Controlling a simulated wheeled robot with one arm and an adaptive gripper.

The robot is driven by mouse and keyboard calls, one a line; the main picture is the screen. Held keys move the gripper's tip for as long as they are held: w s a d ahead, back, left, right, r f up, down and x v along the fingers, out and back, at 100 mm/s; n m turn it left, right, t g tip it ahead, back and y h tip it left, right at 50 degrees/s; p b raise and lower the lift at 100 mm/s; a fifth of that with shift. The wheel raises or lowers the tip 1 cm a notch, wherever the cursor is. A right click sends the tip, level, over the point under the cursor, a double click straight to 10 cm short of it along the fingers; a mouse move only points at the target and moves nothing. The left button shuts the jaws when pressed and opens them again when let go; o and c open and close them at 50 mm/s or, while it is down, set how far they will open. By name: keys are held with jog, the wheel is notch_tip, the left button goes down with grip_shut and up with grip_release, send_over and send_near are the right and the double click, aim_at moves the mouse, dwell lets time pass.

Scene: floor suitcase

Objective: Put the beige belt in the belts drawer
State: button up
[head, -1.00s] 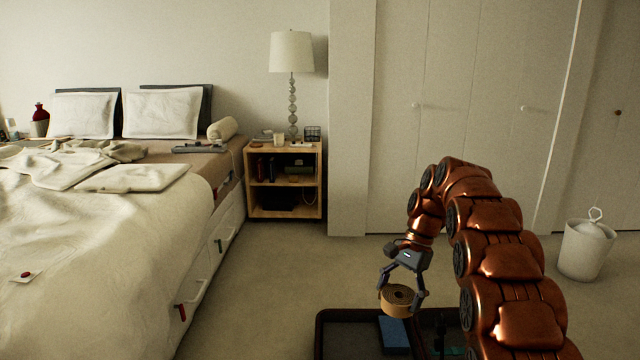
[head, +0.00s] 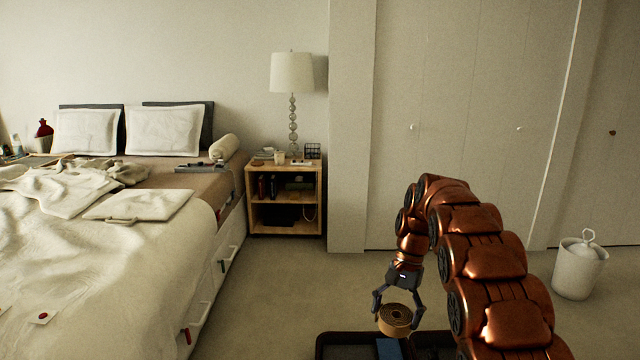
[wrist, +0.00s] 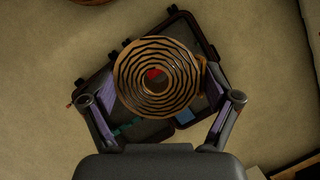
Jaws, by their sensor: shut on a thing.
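The beige belt (head: 395,319) is rolled into a coil. My gripper (head: 396,305) is shut on it and holds it in the air above the open suitcase (head: 340,338) on the floor. In the wrist view the coiled belt (wrist: 158,77) sits between the two fingers of my gripper (wrist: 160,100) and hides part of the suitcase (wrist: 185,30) below. Drawers with handles (head: 222,262) show in the side of the bed, and they look shut. I cannot tell which one is the belts drawer.
The bed (head: 110,260) with clothes on it stands at the left. A wooden nightstand (head: 284,170) with a lamp (head: 292,75) stands behind. A white bin (head: 580,272) is at the right. Carpet between bed and suitcase is clear. A blue item (head: 389,348) lies in the suitcase.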

aim_at(401, 324)
jog(key=s+r+n+h+p, duration=0.1)
jog(key=s+r+n+p, duration=0.1)
jog(key=r+p, duration=0.6)
jog(key=s+r+n+g+h+p, duration=0.1)
jog(key=r+n+p, duration=0.3)
jog(key=r+p, duration=0.4)
jog(key=shift+s+d+r+n+p, duration=0.3)
jog(key=shift+s+r+p, duration=0.1)
jog(key=shift+p, duration=2.95)
